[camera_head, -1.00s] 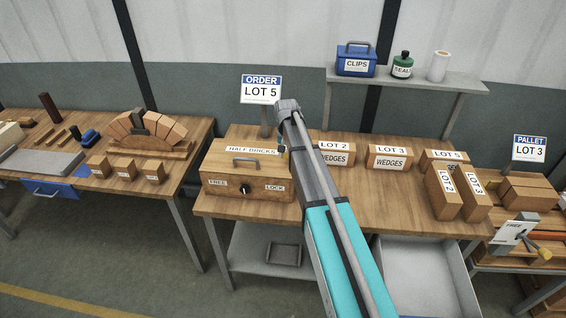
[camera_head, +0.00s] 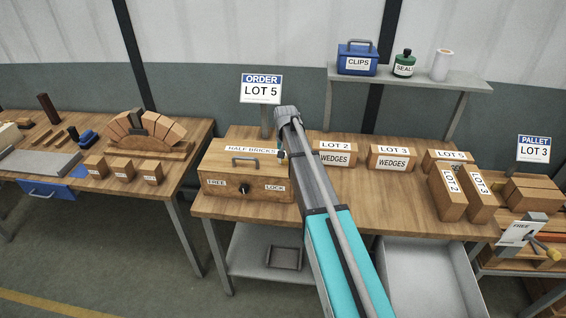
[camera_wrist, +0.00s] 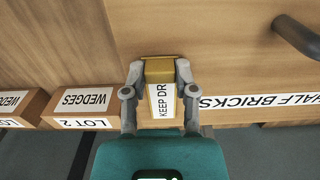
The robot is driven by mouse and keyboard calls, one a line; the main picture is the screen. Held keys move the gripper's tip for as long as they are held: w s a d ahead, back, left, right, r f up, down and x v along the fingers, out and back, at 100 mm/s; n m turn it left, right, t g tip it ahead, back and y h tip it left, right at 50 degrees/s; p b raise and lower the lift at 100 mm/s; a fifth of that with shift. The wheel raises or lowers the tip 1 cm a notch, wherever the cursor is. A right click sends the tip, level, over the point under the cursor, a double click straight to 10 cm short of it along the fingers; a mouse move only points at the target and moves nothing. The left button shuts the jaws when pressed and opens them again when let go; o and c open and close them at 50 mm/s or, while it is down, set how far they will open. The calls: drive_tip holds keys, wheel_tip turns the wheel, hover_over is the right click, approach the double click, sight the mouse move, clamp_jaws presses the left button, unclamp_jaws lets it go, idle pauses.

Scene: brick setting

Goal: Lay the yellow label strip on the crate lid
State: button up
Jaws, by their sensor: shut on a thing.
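My gripper (camera_wrist: 161,72) is shut on the yellow label strip (camera_wrist: 152,101), which carries a white panel reading "KEEP DR", the rest cut off. The strip is above or against the wooden crate lid (camera_wrist: 215,45); I cannot tell whether they touch. In the head view the crate lid (camera_head: 221,163) tops a box marked "HALF BRICKS", with a dark handle and a knob between "FREE" and "LOCK" on its front. My gripper is at the lid's right end there, mostly hidden by my arm, and I cannot make out the strip.
Wooden wedge boxes marked LOT 2 (camera_head: 337,153) and LOT 3 (camera_head: 392,158) stand right of the crate. The lid handle (camera_wrist: 298,38) rises beside my gripper. An order sign (camera_head: 261,88) reading LOT 5 stands behind. The bench's front middle (camera_head: 400,205) is clear.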

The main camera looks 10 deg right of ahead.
drive_tip(key=shift+f, duration=0.15)
drive_tip(key=o, duration=0.7)
drive_tip(key=shift+o, duration=0.2)
drive_tip(key=shift+r, duration=0.25)
wheel_tip(320, 180, up, 12)
drive_tip(key=p, duration=1.2)
idle(0.5)
drive_tip(key=shift+s, duration=0.1)
drive_tip(key=s+n, duration=0.3)
drive_tip(key=s, duration=2.6)
drive_tip(key=shift+a+n, duration=0.3)
drive_tip(key=shift+a, duration=0.15)
